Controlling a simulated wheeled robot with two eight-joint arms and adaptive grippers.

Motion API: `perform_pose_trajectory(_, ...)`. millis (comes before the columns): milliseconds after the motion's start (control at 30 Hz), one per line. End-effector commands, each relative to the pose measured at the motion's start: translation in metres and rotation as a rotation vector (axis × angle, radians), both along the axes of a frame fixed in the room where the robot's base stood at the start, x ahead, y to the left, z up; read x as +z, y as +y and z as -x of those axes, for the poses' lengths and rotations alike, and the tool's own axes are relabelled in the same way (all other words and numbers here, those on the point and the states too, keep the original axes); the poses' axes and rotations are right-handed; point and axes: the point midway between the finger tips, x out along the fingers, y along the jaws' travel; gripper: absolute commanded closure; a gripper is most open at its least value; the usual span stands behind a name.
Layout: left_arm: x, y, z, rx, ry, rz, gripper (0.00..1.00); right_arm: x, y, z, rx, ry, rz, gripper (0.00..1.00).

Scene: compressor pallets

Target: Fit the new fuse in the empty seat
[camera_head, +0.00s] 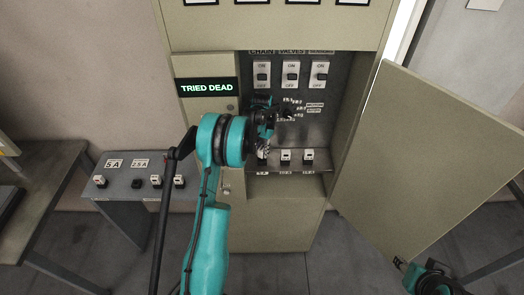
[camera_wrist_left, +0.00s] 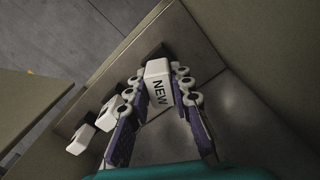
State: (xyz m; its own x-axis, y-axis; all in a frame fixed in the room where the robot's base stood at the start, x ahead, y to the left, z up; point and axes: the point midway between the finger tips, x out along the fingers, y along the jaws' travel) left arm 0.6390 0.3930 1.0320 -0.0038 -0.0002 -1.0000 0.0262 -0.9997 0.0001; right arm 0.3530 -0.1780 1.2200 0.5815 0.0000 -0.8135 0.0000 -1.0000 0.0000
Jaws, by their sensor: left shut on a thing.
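My left gripper (camera_head: 264,142) is inside the open cabinet, low at the left end of the fuse row. In the left wrist view its two fingers (camera_wrist_left: 163,100) are shut on a white block marked NEW, the new fuse (camera_wrist_left: 158,85). The fuse's dark end points at the metal fuse ledge (camera_wrist_left: 190,45); I cannot tell whether it is in the seat, which the fuse and gripper hide. Two white fuses stand in the ledge beside it, the middle one (camera_head: 285,156) and the right one (camera_head: 308,155). My right arm (camera_head: 436,280) shows at the bottom right; its fingers are not clear.
The cabinet door (camera_head: 430,150) stands open to the right. Three switches (camera_head: 291,76) sit above the fuse row. A "TRIED DEAD" display (camera_head: 207,88) is on the left. A grey side bench (camera_head: 125,197) at left holds several small fuses. The floor between bench and cabinet is narrow.

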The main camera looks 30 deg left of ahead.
Motion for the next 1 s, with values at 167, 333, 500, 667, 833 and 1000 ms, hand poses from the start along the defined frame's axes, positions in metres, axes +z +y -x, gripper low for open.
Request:
perform_pose_trajectory(167, -0.006, 0.000, 0.000, 0.000, 0.000, 0.000, 1.00, -0.005, 0.000, 0.000, 0.000, 0.000, 0.000, 0.60)
perform_pose_trajectory(333, -0.010, 0.000, 0.000, 0.000, 0.000, 0.000, 1.00, -0.009, 0.000, 0.000, 0.000, 0.000, 0.000, 0.60)
perform_pose_trajectory(500, -0.014, 0.000, 0.000, 0.000, 0.000, 0.000, 1.00, -0.013, 0.000, 0.000, 0.000, 0.000, 0.000, 0.60)
perform_pose_trajectory(667, -0.018, 0.000, 0.000, 0.000, 0.000, 0.000, 1.00, -0.016, 0.000, 0.000, 0.000, 0.000, 0.000, 0.60)
perform_pose_trajectory(833, -0.022, 0.000, 0.000, 0.000, 0.000, 0.000, 1.00, -0.020, 0.000, 0.000, 0.000, 0.000, 0.000, 0.60)
perform_pose_trajectory(1000, -0.022, 0.000, 0.000, 0.000, 0.000, 0.000, 0.55, -0.020, 0.000, 0.000, 0.000, 0.000, 0.000, 0.60)
